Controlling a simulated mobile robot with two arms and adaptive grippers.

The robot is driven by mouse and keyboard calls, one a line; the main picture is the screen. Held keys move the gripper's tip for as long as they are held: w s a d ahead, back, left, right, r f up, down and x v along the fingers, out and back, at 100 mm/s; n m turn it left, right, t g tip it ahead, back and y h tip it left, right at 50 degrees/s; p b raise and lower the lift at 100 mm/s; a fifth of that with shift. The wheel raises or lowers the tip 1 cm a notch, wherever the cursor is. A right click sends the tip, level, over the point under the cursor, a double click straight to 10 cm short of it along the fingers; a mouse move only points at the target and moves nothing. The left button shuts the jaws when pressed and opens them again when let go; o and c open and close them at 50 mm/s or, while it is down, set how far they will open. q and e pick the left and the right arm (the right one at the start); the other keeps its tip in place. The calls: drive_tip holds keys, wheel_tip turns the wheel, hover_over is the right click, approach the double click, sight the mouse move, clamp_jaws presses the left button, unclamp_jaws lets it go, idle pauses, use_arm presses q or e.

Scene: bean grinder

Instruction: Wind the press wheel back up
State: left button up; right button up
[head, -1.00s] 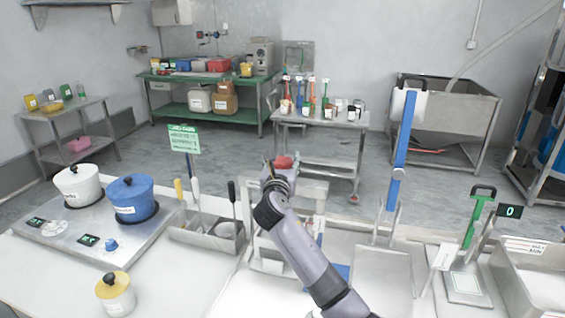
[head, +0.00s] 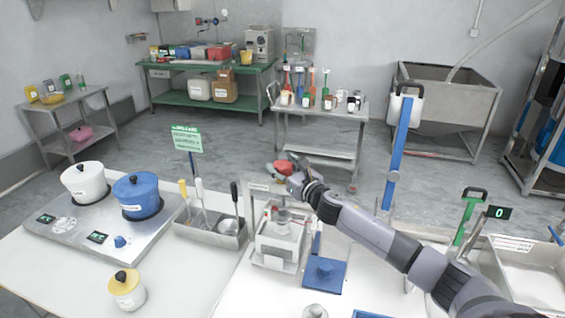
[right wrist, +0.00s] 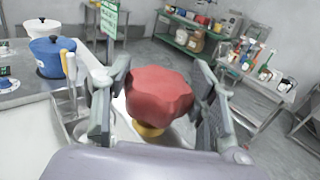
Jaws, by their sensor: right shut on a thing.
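The red press wheel (head: 284,167) sits at the top of the metal press (head: 280,238) at the table's far edge. In the right wrist view the lobed red wheel (right wrist: 160,93) fills the space between my fingers, with a yellow part below it. My right gripper (head: 293,174) is shut on the wheel, reaching in from the right. The press has a metal frame with a white body below the wheel. The link between wheel and frame is hard to make out. My left gripper is not in view.
A utensil tray (head: 205,232) and a cooktop with a white pot (head: 84,183) and a blue pot (head: 137,197) are to the left. A tall blue lever (head: 400,150) rises to the right.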

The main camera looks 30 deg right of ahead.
drive_tip(key=shift+d+f+n+y+b, duration=0.15)
drive_tip(key=shift+n+y+b, duration=0.3)
drive_tip(key=shift+y, duration=0.35)
drive_tip(key=n+g+y+b, duration=0.1)
drive_tip(key=n+y+b, duration=0.2)
drive_tip(key=y+b, duration=0.1)
drive_tip(key=n+g+y+b, duration=0.2)
drive_tip(key=n+y+b, duration=0.1)
drive_tip(key=b, duration=0.3)
drive_tip(key=shift+y, duration=0.9)
drive_tip(key=shift+r+n+g+y+b, duration=0.25)
drive_tip(key=shift+n+g+y+b, duration=0.4)
drive_tip(key=shift+b, duration=0.3)
drive_tip(key=o, duration=1.2)
drive_tip(key=shift+f, duration=0.1)
